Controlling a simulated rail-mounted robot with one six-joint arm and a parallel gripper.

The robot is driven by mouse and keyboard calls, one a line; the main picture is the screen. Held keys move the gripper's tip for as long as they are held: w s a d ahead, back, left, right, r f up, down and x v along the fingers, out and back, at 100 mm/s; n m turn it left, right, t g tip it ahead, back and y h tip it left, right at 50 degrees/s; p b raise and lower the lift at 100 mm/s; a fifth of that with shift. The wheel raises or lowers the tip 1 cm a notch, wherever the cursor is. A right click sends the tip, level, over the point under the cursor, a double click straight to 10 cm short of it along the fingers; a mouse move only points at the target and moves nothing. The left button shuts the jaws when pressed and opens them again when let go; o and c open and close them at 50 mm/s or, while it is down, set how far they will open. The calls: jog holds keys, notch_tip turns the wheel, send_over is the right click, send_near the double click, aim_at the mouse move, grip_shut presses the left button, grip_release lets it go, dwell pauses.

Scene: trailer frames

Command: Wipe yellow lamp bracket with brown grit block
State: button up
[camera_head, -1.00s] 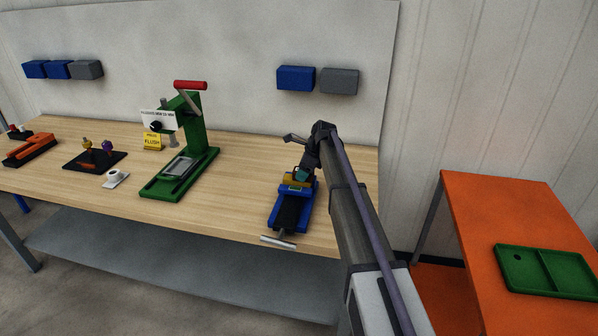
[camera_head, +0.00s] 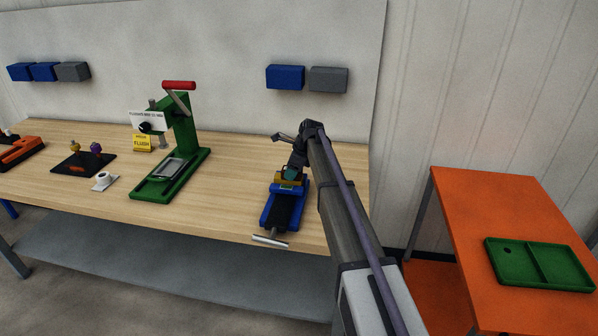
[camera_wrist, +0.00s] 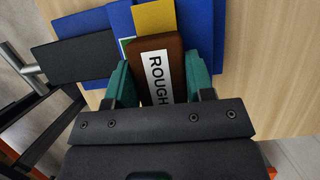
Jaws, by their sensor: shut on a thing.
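The brown grit block (camera_wrist: 172,48), with a white label reading "ROUGH", is between the green fingers of my gripper (camera_wrist: 160,82) in the wrist view. My gripper is shut on it. The yellow lamp bracket (camera_wrist: 154,17) lies just beyond the block's far end, held in a blue vise (camera_wrist: 201,30); whether block and bracket touch I cannot tell. In the head view the bracket (camera_head: 281,179) shows as a small yellow patch at the vise (camera_head: 270,209), with my gripper (camera_head: 291,176) right at it. The block is hard to make out there.
A dark holder (camera_head: 84,165) with small knobs and an orange tool (camera_head: 20,151) are farther left. An orange table (camera_head: 520,215) with a green tray (camera_head: 540,264) is at right.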

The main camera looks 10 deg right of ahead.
aim_at(276, 175)
jog(key=shift+w+a, duration=0.35)
jog(key=shift+a, duration=0.35)
jog(key=shift+w+a, duration=0.3)
jog(key=shift+a, duration=0.35)
jog(key=shift+w+a, duration=0.35)
jog(key=shift+a, duration=0.35)
notch_tip(276, 175, up, 6)
jog(key=p, duration=0.6)
jog(key=shift+d, duration=0.1)
notch_tip(276, 175, up, 3)
jog(key=p, duration=0.3)
